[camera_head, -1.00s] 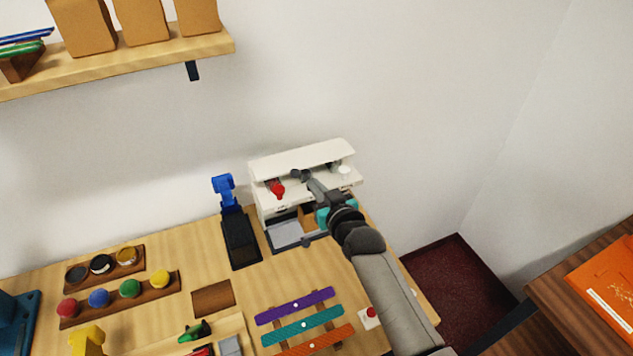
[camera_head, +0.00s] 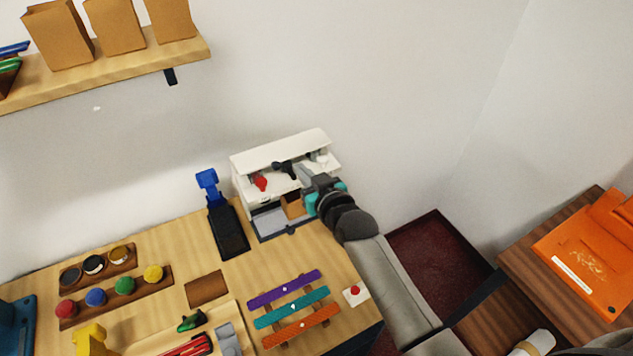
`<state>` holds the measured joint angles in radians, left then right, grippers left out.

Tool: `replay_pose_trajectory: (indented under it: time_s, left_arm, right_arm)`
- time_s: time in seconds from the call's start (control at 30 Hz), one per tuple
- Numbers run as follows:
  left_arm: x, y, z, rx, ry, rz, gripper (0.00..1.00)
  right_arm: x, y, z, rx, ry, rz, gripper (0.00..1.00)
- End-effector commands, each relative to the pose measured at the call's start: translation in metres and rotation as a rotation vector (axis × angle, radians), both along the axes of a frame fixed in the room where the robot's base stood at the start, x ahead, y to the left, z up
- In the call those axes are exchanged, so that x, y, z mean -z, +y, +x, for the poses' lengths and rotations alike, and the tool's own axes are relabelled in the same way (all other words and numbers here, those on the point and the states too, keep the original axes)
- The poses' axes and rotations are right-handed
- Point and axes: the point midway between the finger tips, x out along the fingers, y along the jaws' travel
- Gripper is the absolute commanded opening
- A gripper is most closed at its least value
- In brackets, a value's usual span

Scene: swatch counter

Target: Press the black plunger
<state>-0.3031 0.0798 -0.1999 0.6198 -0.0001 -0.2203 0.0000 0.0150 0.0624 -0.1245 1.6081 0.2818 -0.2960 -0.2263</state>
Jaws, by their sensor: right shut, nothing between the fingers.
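The black plunger (camera_head: 284,168) sits on the front of a white cabinet-like unit (camera_head: 282,152), under its lid, between a red knob (camera_head: 260,182) and a pale part (camera_head: 322,156) at the right. My right gripper (camera_head: 304,175) is shut and empty. Its tips are just right of the black plunger in the picture. I cannot tell whether they touch it. My right wrist hides part of the unit's right front. My left gripper is not in view.
A blue-topped black stand (camera_head: 228,230) is left of the unit. Purple, teal and orange bars (camera_head: 291,307) lie in front, beside a red button on a white plate (camera_head: 355,293). Coloured balls (camera_head: 124,287) sit in a wooden rack. A shelf (camera_head: 130,69) hangs upper left.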

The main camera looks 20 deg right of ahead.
Motion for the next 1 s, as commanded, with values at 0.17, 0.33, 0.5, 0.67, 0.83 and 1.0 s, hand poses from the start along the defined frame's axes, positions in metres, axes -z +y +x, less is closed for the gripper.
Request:
replay_pose_trajectory:
  time_s: [0.17,0.33,0.5,0.67,0.83,1.0]
  left_arm:
    - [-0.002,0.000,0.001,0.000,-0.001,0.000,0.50]
    - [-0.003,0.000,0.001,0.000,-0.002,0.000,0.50]
    - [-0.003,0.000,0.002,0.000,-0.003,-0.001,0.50]
    - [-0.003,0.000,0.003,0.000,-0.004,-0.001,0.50]
    - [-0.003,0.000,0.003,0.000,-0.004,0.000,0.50]
    - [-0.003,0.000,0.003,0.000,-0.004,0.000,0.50]
  right_arm:
    - [-0.006,-0.005,-0.028,0.000,0.002,0.001,0.00]
    - [-0.012,-0.010,-0.049,0.000,0.001,0.000,0.00]
    - [-0.015,-0.012,-0.061,0.001,0.000,0.001,0.00]
    - [-0.016,-0.013,-0.065,0.001,0.000,0.001,0.00]
    - [-0.016,-0.013,-0.064,0.001,0.000,0.001,0.00]
    - [-0.016,-0.013,-0.064,0.000,-0.001,0.001,0.00]
